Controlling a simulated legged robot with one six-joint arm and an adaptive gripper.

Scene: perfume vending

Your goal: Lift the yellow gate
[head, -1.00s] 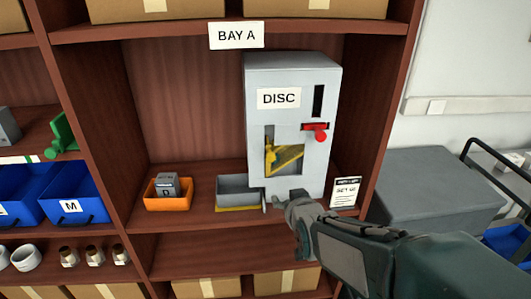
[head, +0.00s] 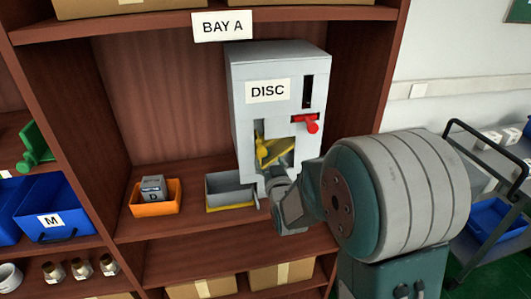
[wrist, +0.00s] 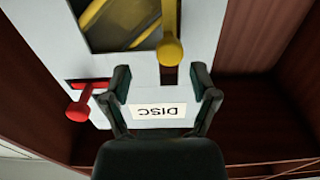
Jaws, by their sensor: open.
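The grey DISC machine (head: 240,115) stands on the shelf. The yellow gate (head: 274,154) shows in its lower window, with a yellow round-ended handle (head: 262,147) sticking out. In the wrist view, upside down, the yellow gate (wrist: 112,22) is at the top and the handle's knob (wrist: 172,52) hangs just ahead of the gap between my fingertips, nearer the right one. My gripper (wrist: 161,80) is open and empty. In the head view my gripper (head: 268,190) is in front of the machine's lower part, below the window, partly hidden by my arm.
A red lever (head: 306,122) is right of the window; it also shows left of my gripper in the wrist view (wrist: 80,108). A grey tray (head: 228,189) sits below left, beside an orange bin (head: 153,205) with a grey block (head: 153,187). The shelf's side wall (head: 360,90) is at right.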

